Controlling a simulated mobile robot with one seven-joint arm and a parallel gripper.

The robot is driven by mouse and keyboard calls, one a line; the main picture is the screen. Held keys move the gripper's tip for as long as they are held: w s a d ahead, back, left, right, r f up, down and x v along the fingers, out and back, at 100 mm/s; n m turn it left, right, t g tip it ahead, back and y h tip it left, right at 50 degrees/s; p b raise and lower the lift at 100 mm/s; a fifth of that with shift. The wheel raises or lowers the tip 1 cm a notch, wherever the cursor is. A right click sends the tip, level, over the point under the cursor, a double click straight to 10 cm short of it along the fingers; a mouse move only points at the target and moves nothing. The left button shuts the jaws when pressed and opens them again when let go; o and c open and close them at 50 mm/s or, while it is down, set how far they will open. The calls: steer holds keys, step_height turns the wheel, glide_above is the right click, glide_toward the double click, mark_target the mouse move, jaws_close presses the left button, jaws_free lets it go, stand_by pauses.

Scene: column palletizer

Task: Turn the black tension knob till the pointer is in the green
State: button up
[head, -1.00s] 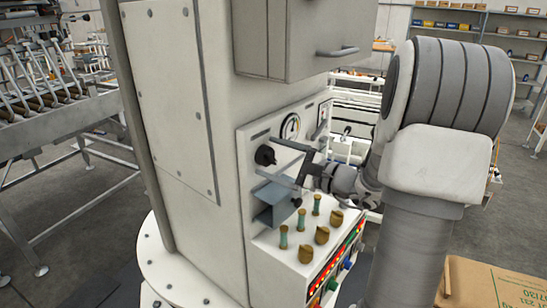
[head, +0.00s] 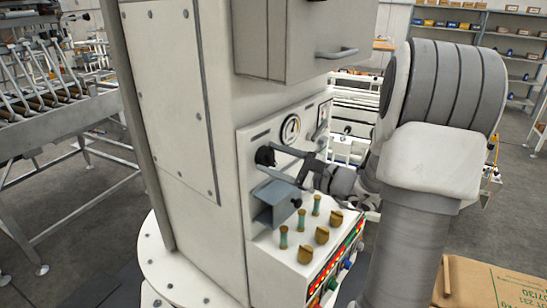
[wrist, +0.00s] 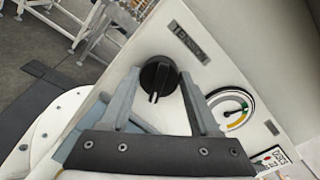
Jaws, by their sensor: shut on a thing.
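The black tension knob (head: 264,156) is on the white front panel, below a dark label. In the wrist view the knob (wrist: 158,77) has a pale mark on its lower edge. My gripper (wrist: 160,78) has its two blue-grey fingers on either side of the knob and is shut on it. In the head view my gripper (head: 268,162) reaches the knob from the right, and its fingers partly cover it. The round gauge (head: 290,129) is right of the knob. In the wrist view the gauge (wrist: 232,109) shows green and yellow bands; I cannot tell exactly where its pointer stands.
A blue-grey box (head: 277,204) juts out below the knob, close under my gripper. Several brass knobs (head: 306,254) and green pegs stand on the ledge lower down. A grey cabinet with a handle (head: 337,53) overhangs the panel. A cardboard box (head: 495,285) is at lower right.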

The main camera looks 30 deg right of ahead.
steer(key=shift+m, duration=0.7)
steer(key=o, duration=1.4)
steer(key=shift+c, duration=0.2)
steer(key=b+v, duration=0.2)
steer(key=v, duration=1.5)
steer(key=shift+s, duration=0.2)
steer(key=shift+f, duration=0.1)
